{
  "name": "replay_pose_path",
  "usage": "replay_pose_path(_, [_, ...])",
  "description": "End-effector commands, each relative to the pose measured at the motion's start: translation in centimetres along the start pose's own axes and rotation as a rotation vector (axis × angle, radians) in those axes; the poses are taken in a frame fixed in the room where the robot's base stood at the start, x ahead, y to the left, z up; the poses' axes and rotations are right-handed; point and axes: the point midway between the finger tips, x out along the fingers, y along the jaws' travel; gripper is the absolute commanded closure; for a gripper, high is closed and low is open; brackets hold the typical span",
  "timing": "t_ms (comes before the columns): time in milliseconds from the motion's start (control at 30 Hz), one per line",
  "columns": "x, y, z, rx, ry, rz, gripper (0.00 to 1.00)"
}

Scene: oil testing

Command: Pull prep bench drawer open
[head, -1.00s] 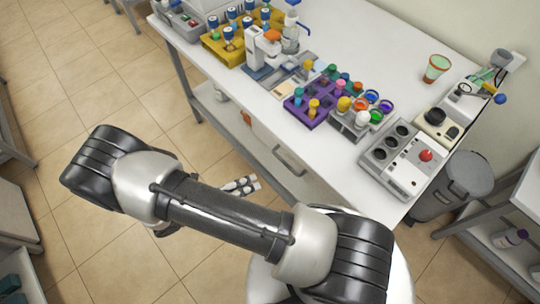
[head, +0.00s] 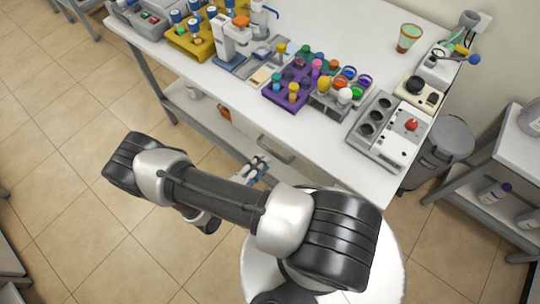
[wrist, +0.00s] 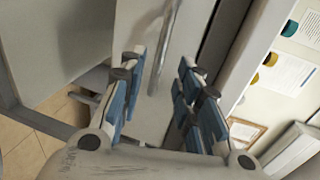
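The prep bench drawer has a pale front (wrist: 140,30) below the white bench top. Its bar handle (head: 275,151) is seen in the head view. In the wrist view the silver handle (wrist: 164,48) runs lengthwise ahead of my gripper (wrist: 158,82), between the lines of its two fingers. The fingers have blue pads and are spread open with nothing between them. In the head view my gripper (head: 258,168) is just left of and below the handle, partly hidden by my arm. I cannot tell whether the fingertips reach around the handle.
A grey bin (head: 440,150) stands right of the bench. A lower shelf (head: 195,120) runs beneath it.

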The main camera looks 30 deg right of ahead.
Motion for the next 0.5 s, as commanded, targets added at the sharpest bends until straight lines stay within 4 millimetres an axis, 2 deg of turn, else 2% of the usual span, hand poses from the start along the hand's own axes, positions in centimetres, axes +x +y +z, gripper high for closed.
replay_pose_path(33, [1.3, 0.1, -0.2, 0.0, 0.008, -0.002, 0.69])
replay_pose_path(200, [4.0, 0.1, -0.1, 0.0, 0.005, -0.001, 0.69])
replay_pose_path(333, [5.2, 0.1, -0.1, 0.0, 0.002, -0.001, 0.69])
replay_pose_path(500, [5.8, 0.0, 0.0, 0.0, 0.0, 0.0, 0.69])
